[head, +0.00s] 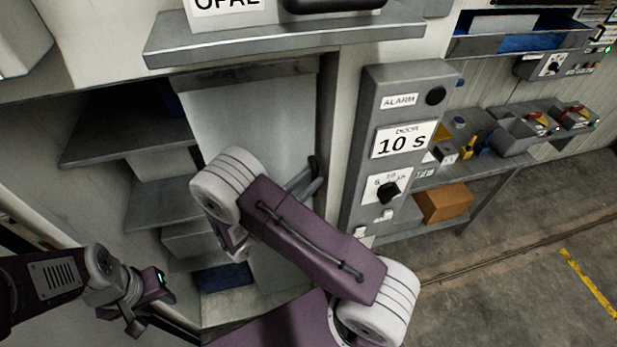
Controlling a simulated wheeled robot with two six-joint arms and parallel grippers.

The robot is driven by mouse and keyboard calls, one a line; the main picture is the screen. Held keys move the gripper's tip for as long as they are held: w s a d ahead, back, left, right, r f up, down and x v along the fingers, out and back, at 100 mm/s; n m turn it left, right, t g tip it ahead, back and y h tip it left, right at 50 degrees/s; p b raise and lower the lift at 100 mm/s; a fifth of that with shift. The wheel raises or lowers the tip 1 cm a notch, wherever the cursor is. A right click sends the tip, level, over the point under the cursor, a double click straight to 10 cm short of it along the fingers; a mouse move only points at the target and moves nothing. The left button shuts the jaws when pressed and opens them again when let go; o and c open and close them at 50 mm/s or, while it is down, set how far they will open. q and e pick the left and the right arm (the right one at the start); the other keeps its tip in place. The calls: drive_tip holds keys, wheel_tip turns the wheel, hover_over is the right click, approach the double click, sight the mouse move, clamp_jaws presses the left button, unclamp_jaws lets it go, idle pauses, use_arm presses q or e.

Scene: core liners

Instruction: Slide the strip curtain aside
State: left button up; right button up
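A pale, smooth hanging panel (255,110), which looks like the strip curtain, covers the right part of a cabinet opening below a grey ledge. Single strips cannot be made out. My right arm crosses in front of its lower part. My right gripper (236,246) is below the white wrist joint, in front of the opening, and is mostly hidden by the arm. Whether it touches the panel cannot be seen. My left gripper (138,322) is at the lower left, in front of the opening and apart from the panel. Its fingers are too small and dark to read.
Grey shelves (125,130) show left of the panel, with a blue item (222,278) low down. A grey control box (405,85) marked ALARM and DOOR 10 S stands to the right. A bench with a cardboard box (445,202) is beyond. The floor at right is clear.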

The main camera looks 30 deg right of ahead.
drive_tip(key=shift+d, duration=0.2)
drive_tip(key=shift+c, duration=0.4)
drive_tip(key=shift+w+f, duration=0.1)
drive_tip(key=shift+f, duration=0.05)
clamp_jaws()
drive_tip(key=shift+a, duration=0.1)
idle(0.6)
